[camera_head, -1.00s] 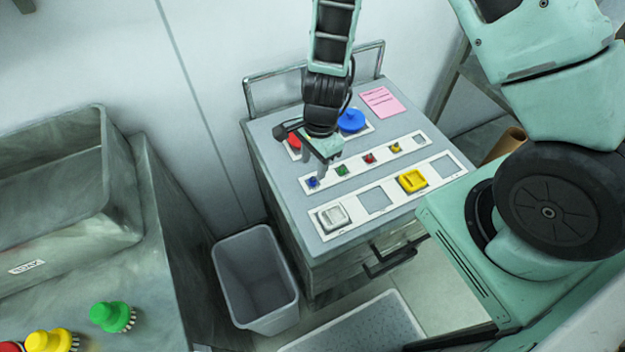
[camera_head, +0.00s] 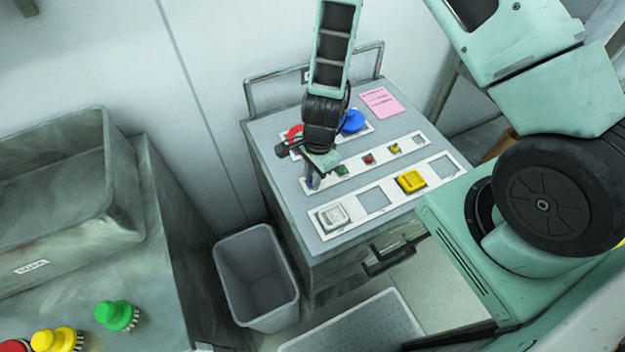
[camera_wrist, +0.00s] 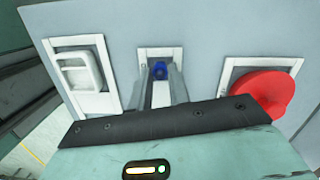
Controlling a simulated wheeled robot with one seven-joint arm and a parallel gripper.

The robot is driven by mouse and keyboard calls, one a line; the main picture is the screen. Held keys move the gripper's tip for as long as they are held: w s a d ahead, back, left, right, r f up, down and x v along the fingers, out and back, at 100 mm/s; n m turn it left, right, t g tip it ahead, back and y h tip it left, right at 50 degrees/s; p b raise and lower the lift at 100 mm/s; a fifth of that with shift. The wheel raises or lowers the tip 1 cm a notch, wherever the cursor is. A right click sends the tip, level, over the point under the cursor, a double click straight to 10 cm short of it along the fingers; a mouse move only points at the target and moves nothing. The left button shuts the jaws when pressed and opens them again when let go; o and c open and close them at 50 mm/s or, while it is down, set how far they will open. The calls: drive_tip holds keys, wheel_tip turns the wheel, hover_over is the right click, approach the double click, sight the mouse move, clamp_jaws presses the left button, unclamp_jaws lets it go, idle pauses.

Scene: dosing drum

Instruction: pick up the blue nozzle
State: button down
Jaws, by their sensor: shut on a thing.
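The small blue nozzle (camera_wrist: 159,70) sits in a white-framed slot at the left end of the middle row on the grey cabinet top. In the wrist view it lies between the tips of my gripper (camera_wrist: 160,80). In the head view my gripper (camera_head: 315,180) is lowered at that slot and hides most of the nozzle. My gripper is shut on the blue nozzle. Its fingers stand close around it, down at the panel. I cannot tell whether the nozzle is raised from its slot.
Green (camera_head: 342,170), red (camera_head: 368,159) and yellow (camera_head: 394,149) nozzles share the row. A white piece (camera_head: 332,216) and a yellow piece (camera_head: 411,182) sit in front. A red knob (camera_wrist: 266,95) and a blue knob (camera_head: 353,122) stand behind. A grey bin (camera_head: 257,285) is left.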

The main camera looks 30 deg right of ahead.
drive_tip(key=shift+r, duration=0.15)
wheel_tip(320, 180, up, 10)
idle(0.7)
idle(1.1)
